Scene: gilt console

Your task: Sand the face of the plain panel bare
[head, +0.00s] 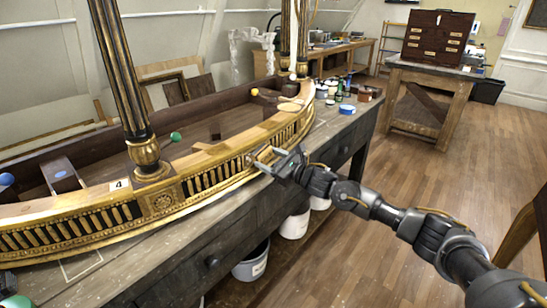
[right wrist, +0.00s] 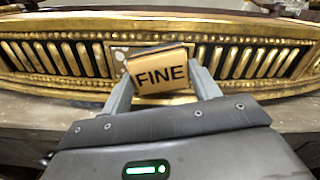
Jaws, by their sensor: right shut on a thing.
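The gilt console (head: 215,178) has a fluted front band. The plain panel (right wrist: 121,54) shows in the right wrist view as a small pale, spotted patch between two fluted stretches. Most of it is hidden behind a tan sanding block (right wrist: 160,73) marked FINE. My right gripper (head: 266,158) is at the console's front band; it also shows in the right wrist view (right wrist: 160,82). It is shut on the block, with one finger on each side. The block is in front of the panel; I cannot tell whether they touch.
The console lies on a grey workbench (head: 190,245) with buckets (head: 252,262) below. Gilt columns (head: 124,75) rise from it. Small jars and bottles (head: 347,108) stand at the bench's far end. A wooden chest (head: 437,38) sits on another table. The floor at right is open.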

